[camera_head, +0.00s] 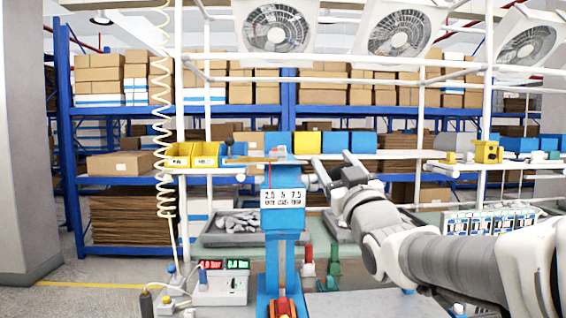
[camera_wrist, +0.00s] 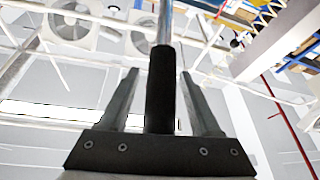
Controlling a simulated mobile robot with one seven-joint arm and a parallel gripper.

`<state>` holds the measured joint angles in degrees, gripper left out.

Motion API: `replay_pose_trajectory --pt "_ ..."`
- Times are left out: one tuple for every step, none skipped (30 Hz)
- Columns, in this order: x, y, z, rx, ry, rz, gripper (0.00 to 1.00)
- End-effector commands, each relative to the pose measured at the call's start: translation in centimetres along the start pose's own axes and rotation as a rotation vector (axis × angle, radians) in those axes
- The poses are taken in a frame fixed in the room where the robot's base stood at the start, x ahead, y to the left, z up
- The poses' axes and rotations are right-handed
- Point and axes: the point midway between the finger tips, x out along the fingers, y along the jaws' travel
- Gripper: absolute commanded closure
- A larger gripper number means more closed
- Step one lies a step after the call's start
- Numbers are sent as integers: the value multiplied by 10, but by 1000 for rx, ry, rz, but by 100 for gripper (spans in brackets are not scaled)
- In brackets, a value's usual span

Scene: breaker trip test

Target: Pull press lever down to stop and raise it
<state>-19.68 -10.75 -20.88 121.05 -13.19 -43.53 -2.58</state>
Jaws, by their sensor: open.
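The blue press (camera_head: 283,225) stands upright in the middle of the head view, with a white number plate on its front. In the wrist view, the press lever shows as a black cylindrical grip (camera_wrist: 160,95) on a silver rod (camera_wrist: 165,20). My gripper (camera_head: 332,158) is to the right of the press head. In the wrist view my gripper (camera_wrist: 158,75) is open, with one finger on each side of the black grip and visible gaps on both sides. I cannot make out the lever clearly in the head view.
Yellow bins (camera_head: 193,155) sit on the shelf left of the press. Red and green toggle clamps (camera_head: 308,262) stand right of the press base. A grey tray of metal parts (camera_head: 235,228) lies behind.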

Motion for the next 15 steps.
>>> replay_pose_trajectory --pt "0 0 0 0 0 0 36" --pt "0 0 0 0 0 0 36" --pt "0 0 0 0 0 0 36" --pt "0 0 0 0 0 0 38" --pt "0 0 0 0 0 0 43" --pt "0 0 0 0 0 0 50" --pt "0 0 0 0 0 0 56" --pt "0 0 0 0 0 0 61" --pt "0 0 0 0 0 0 68" --pt "0 0 0 0 0 0 74" --pt "0 0 0 0 0 0 79" --pt "0 0 0 0 0 0 86" --pt "0 0 0 0 0 0 92" --pt "0 0 0 0 0 0 97" --pt "0 0 0 0 0 0 100"
